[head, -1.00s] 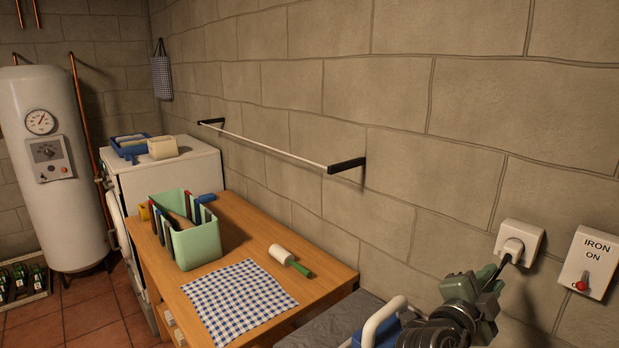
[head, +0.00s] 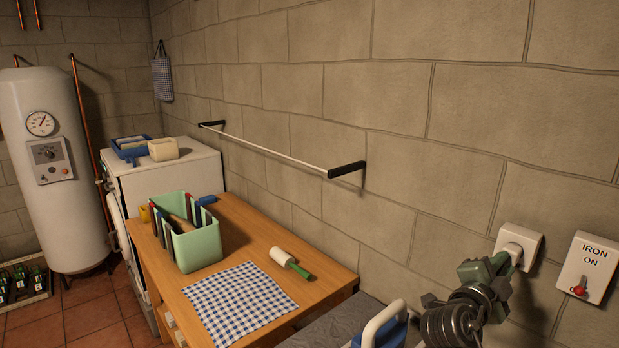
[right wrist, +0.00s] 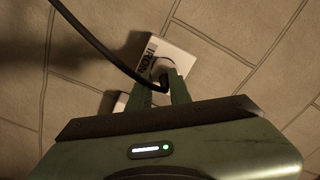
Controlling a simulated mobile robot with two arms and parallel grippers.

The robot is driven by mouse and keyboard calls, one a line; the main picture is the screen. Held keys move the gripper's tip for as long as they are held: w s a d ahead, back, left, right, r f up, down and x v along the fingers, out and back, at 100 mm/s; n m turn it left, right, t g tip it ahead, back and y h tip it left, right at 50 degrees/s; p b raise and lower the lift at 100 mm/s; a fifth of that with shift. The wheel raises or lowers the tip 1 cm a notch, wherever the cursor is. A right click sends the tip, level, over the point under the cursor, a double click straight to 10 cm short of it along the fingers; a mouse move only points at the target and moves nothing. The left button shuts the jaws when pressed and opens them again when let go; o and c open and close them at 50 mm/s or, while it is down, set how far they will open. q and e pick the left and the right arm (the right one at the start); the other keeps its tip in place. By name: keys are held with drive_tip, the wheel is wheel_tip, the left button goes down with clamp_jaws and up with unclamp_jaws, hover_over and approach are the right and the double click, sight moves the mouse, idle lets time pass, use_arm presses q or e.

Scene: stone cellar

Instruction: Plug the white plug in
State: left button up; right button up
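The white plug (head: 513,250) sits at the white wall socket (head: 533,240) at the right of the head view. My right gripper (head: 506,262) is at the plug, its green fingers beside it and partly covering it. In the right wrist view the fingers (right wrist: 157,88) stand apart, with the black cable (right wrist: 105,48) running in between them. The plug's body is mostly hidden there, so I cannot tell whether the fingers grip it or how deep it sits. My left gripper is not in view.
A white-and-blue handle (head: 384,322) stands on a grey surface below. A wooden table (head: 322,285) holds a green caddy (head: 197,247), checked cloth (head: 236,301) and roller (head: 290,263).

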idle(0.5)
drive_tip(key=shift+b+v, duration=1.1)
drive_tip(key=shift+v, duration=1.35)
drive_tip(key=shift+f, duration=0.15)
